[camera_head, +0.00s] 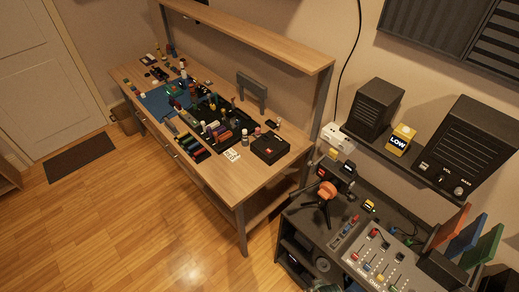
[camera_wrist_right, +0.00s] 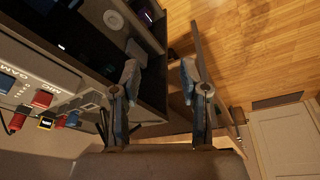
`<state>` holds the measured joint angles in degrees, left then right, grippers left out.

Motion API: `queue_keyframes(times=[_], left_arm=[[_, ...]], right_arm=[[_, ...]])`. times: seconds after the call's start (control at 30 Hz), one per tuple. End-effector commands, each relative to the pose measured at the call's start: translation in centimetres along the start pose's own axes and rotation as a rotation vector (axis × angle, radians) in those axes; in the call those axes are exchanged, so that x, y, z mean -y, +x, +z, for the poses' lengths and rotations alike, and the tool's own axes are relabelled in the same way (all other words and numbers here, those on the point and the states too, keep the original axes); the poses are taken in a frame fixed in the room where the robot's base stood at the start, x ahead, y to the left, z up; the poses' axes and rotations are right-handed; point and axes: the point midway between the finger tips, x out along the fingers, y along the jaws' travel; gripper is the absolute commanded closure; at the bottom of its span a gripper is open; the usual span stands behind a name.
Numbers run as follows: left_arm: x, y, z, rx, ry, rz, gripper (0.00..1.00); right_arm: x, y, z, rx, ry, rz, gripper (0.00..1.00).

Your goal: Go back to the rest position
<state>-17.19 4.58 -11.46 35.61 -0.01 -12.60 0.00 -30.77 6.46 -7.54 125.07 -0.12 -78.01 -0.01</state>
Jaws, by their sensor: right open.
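My right gripper (camera_wrist_right: 160,80) shows in the wrist view with its two fingers spread well apart and nothing between them. Behind its fingers are the dark edge of a desk or shelf unit and the wood floor. In the head view, a small bluish-grey shape at the bottom edge may be part of this gripper, but it is too cut off to tell. My left gripper is not in view. No racing wheel can be made out.
A wooden workbench (camera_head: 232,187) with tools and small bottles stands at centre. A dark desk with a control panel (camera_head: 377,258) and an orange-topped tripod (camera_head: 326,191) is at lower right. Speakers (camera_head: 470,148) stand on a shelf above.

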Motion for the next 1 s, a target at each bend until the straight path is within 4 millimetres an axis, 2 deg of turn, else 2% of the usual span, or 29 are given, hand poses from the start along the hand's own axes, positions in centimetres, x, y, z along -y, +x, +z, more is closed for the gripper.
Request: queue_keyframes(times=[0.03, 0.17, 0.27, 0.3, 0.37, 0.4, 0.53, 0.6, 0.73, 0.87, 1.0], left_arm=[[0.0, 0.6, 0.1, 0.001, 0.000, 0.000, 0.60], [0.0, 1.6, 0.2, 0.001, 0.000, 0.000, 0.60], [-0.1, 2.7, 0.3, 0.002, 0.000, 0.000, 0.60], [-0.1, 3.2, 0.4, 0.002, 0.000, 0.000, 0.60], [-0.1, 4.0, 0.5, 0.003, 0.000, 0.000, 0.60], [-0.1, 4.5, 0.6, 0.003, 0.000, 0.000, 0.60], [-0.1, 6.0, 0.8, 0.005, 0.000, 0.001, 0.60], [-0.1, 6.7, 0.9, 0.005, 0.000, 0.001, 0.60], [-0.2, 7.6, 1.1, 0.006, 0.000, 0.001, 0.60], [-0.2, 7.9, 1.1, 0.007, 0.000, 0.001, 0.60], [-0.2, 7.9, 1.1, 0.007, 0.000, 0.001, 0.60]], right_arm=[[0.1, 2.5, 0.7, 0.013, -0.001, -0.002, 0.56], [0.5, 8.7, 2.9, 0.036, -0.005, -0.007, 0.56], [0.8, 14.6, 5.8, 0.061, -0.010, -0.010, 0.56], [0.9, 17.2, 7.4, 0.073, -0.012, -0.012, 0.56], [1.1, 21.0, 10.2, 0.090, -0.015, -0.014, 0.56], [1.2, 23.4, 12.3, 0.101, -0.017, -0.015, 0.56], [1.5, 29.5, 19.5, 0.137, -0.026, -0.019, 0.56], [1.6, 31.6, 23.1, 0.154, -0.030, -0.021, 0.56], [1.6, 33.6, 28.3, 0.175, -0.036, -0.023, 0.56], [1.6, 34.1, 31.0, 0.184, -0.040, -0.024, 0.56], [1.6, 34.1, 31.7, 0.186, -0.041, -0.024, 0.56]])
